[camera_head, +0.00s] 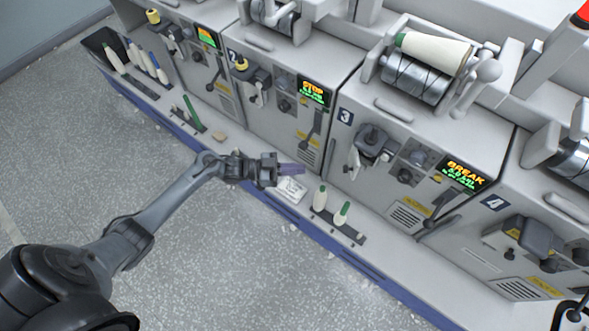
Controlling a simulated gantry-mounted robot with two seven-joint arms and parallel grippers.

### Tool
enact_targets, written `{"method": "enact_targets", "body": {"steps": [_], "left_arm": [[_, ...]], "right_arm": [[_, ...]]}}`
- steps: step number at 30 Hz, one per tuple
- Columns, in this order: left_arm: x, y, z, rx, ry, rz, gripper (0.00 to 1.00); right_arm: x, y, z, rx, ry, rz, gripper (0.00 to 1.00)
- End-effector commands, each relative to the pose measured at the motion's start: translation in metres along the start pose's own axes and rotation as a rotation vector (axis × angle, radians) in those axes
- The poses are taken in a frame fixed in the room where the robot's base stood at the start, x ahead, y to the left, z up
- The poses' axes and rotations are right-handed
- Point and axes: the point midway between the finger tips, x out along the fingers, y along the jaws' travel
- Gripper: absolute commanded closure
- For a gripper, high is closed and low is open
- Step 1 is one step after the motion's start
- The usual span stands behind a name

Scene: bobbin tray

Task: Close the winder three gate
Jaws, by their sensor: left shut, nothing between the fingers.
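Winder three (395,185) is the light grey unit with the dark "3" label (346,116). Its display (463,175) reads BREAK. A dark fitting (375,143) with a pale piece at its left side sits on its front, probably the gate; I cannot tell clearly how far open it stands. My left gripper (292,169) is shut and empty. It is over the ledge in front of winder two's lower right, left of and lower in the picture than the dark fitting. No contact with winder three shows. My right gripper does not show.
Winder four (510,225) stands at the right. Green-tipped bobbins (341,214) stand on the ledge below winder three, near a white pad (289,191). A cream yarn package (434,53) sits above. The floor (210,260) in front is clear.

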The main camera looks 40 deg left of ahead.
Motion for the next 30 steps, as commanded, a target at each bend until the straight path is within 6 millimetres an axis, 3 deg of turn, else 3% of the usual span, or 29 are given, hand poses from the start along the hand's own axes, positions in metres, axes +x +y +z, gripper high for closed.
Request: {"method": "enact_targets", "body": {"steps": [9,15,21,30], "left_arm": [[0.06,0.0,0.001,-0.001,0.004,0.001,1.0],[0.09,0.001,0.001,-0.002,0.002,0.0,1.0],[0.106,0.0,0.001,0.0,0.001,-0.001,1.0],[0.111,0.0,0.001,0.0,-0.001,0.0,1.0]], "right_arm": [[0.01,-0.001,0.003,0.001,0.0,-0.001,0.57],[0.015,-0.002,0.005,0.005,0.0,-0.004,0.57],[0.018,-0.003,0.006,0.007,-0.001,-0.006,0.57],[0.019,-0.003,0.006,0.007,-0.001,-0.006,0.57]]}}
